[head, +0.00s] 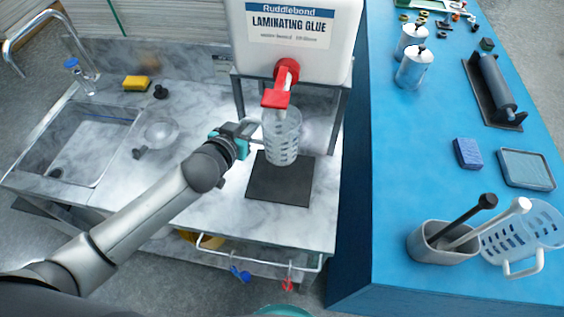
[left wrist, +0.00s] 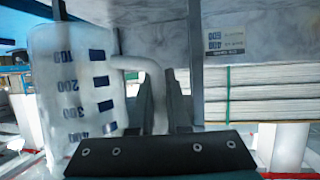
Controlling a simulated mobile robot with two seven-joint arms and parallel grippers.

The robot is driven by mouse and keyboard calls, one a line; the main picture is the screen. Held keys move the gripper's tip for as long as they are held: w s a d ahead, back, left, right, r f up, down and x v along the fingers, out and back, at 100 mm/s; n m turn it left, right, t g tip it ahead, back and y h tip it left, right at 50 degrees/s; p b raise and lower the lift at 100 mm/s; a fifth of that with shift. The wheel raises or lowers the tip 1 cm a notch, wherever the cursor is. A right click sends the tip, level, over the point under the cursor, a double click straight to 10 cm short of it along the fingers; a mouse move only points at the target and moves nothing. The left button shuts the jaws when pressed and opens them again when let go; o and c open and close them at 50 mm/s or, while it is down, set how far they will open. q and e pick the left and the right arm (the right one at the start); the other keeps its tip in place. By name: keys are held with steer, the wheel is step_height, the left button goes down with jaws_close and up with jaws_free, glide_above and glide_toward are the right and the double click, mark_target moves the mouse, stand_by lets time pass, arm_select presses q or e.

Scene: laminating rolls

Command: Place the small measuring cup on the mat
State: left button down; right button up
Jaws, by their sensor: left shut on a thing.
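The small measuring cup (head: 283,140) is clear with blue marks and stands upright just below the red tap (head: 277,98) of the glue container (head: 300,50). My left gripper (head: 254,133) is shut on its handle, from the left side. In the left wrist view the cup (left wrist: 75,100) shows with its numbers upside down, and its handle (left wrist: 155,85) runs between the fingers (left wrist: 160,105). The dark mat (head: 279,187) lies on the marble counter; the cup overlaps its back part in the head view. I cannot tell whether the cup touches it. My right gripper is not in view.
A sink (head: 75,140), a yellow sponge (head: 136,83) and a clear round vessel (head: 160,131) are on the left. The blue table (head: 420,150) at right holds a larger measuring jug (head: 522,235), a utensil holder (head: 440,245) and a roller (head: 492,85). The counter's front is clear.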

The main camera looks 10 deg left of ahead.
arm_select(q)
step_height(320, 180, down, 6)
steer(key=shift+d+f+b, duration=0.1)
steer(key=shift+f+b, duration=0.15)
steer(key=shift+b, duration=0.7)
steer(key=shift+f+b, duration=0.6)
steer(key=shift+f, duration=1.05)
steer(key=shift+f, duration=0.2)
steer(key=c, duration=0.9)
jaws_free()
steer(key=shift+r, duration=0.15)
